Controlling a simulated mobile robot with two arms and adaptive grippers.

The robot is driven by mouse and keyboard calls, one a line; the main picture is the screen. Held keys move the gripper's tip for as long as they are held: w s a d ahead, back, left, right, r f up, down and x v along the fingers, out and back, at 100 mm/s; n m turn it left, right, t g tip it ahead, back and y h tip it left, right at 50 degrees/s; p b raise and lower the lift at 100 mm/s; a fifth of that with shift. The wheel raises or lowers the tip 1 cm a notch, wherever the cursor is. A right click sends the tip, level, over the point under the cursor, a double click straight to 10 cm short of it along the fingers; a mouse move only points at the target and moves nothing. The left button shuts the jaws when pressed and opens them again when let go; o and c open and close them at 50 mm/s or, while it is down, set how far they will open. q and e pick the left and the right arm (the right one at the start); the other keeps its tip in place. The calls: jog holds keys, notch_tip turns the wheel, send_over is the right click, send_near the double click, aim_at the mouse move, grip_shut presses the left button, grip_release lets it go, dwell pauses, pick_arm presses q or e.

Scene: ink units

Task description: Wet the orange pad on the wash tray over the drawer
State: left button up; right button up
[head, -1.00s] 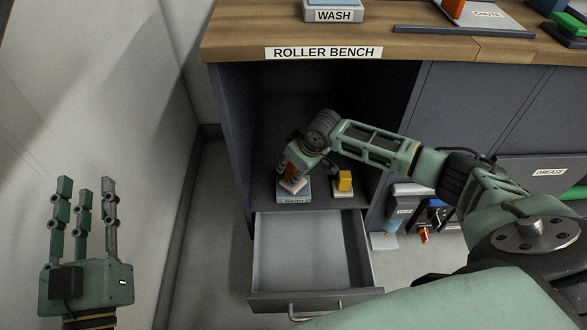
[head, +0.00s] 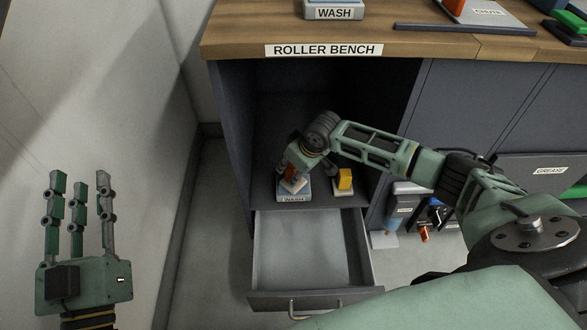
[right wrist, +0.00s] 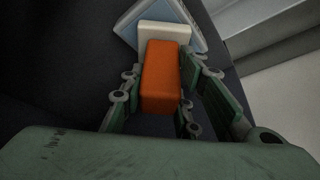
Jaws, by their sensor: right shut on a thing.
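The orange pad (right wrist: 162,78), an orange block with a pale base (right wrist: 164,34), is in my right gripper (right wrist: 158,98), its fingers shut on both sides of the orange block. In the head view the right gripper (head: 295,165) reaches into the open bay above the drawer (head: 310,250). The pad's pale base (head: 293,185) is at the wash tray (head: 294,198), a small blue-grey tray labelled WASH; it appears to rest on it, though exact contact is hard to tell. My left gripper (head: 78,215) is raised at the left, fingers apart and empty.
A yellow block on a pale base (head: 344,181) stands just right of the wash tray. Another WASH tray (head: 334,12) sits on the bench top (head: 240,35). The drawer is pulled out and empty. Bottles and tools stand under the bench, right of the drawer.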

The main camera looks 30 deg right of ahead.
pick_arm(q)
jog(key=shift+w+a+f+g+y+p, duration=0.15)
jog(key=shift+f+g, duration=0.3)
jog(key=shift+f, duration=0.3)
jog(key=shift+w+f+g+y+p, duration=0.15)
jog(key=shift+f+g, duration=0.25)
jog(key=shift+f, duration=0.4)
jog(key=shift+w+a+f+g+p, duration=0.1)
jog(key=shift+f+g+p, duration=0.1)
jog(key=shift+f+g, duration=0.4)
dwell(5.8)
